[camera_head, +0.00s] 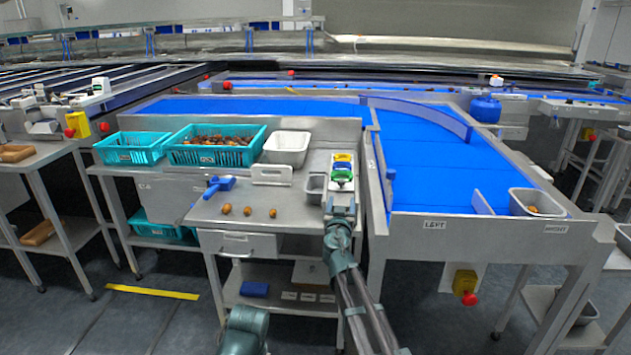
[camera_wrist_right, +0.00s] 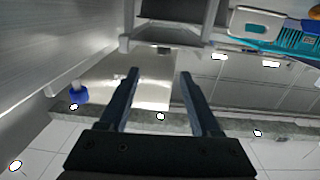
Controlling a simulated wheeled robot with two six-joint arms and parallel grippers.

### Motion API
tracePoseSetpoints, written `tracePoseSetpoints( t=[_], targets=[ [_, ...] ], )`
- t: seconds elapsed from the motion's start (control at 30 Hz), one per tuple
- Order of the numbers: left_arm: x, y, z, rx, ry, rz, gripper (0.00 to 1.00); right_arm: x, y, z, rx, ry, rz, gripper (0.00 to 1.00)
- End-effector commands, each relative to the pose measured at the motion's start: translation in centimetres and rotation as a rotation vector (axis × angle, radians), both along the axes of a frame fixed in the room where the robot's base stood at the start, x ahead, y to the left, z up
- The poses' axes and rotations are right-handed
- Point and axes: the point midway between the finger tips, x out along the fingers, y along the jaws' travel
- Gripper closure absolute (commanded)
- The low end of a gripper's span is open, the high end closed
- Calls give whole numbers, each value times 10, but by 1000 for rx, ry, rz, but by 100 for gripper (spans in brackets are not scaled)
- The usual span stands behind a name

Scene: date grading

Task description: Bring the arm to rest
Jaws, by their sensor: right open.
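My right arm rises from the lower right in the head view, with the right gripper (camera_head: 341,200) in front of the worktable's right side. In the right wrist view its two dark fingers (camera_wrist_right: 160,78) are spread apart with nothing between them. In the head view the gripper overlaps the table's front right part; I cannot tell how far above the surface it is. A green-grey part of my own body shows at the bottom middle. My left gripper is not in view.

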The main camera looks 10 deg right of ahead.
Motion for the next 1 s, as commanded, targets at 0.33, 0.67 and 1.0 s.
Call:
tracePoseSetpoints(
  t=[0.33,0.67,1.0],
  targets=[
    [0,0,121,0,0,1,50,-140,35,11,8,584,-226,36],
    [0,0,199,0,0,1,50,-321,141,-7,-47,1392,157,36],
    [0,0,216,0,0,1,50,-387,179,2,-85,1627,421,36]
  ],
)
